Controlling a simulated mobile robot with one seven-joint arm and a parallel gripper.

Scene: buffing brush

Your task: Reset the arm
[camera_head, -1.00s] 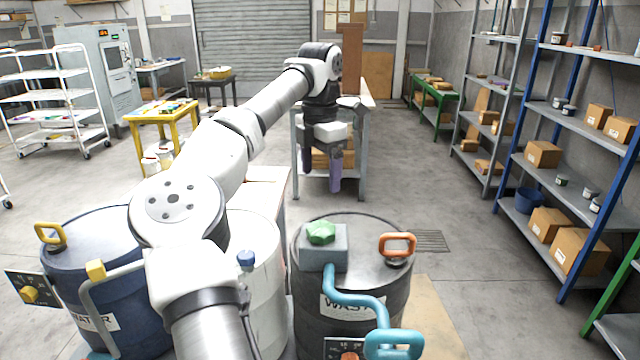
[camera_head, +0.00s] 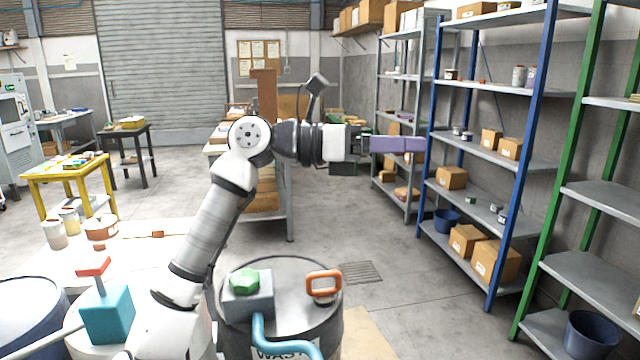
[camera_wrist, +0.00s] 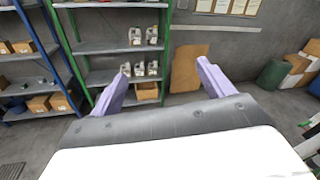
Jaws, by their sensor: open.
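My gripper (camera_head: 408,145) is held up in mid-air in the head view, right of the middle, pointing to the right toward the shelves. Its purple fingers show edge-on there. In the wrist view my gripper (camera_wrist: 160,82) has its two purple fingers wide apart, with nothing between them. My white arm rises from the lower left of the head view and bends at a raised elbow. No buffing brush can be made out in either view.
A waste drum (camera_head: 285,290) with an orange handle stands close in front. A blue-post shelf (camera_head: 480,150) and a green-post shelf (camera_head: 590,190) stand at the right. A yellow table (camera_head: 65,180) is at the left. The floor (camera_head: 390,245) between is clear.

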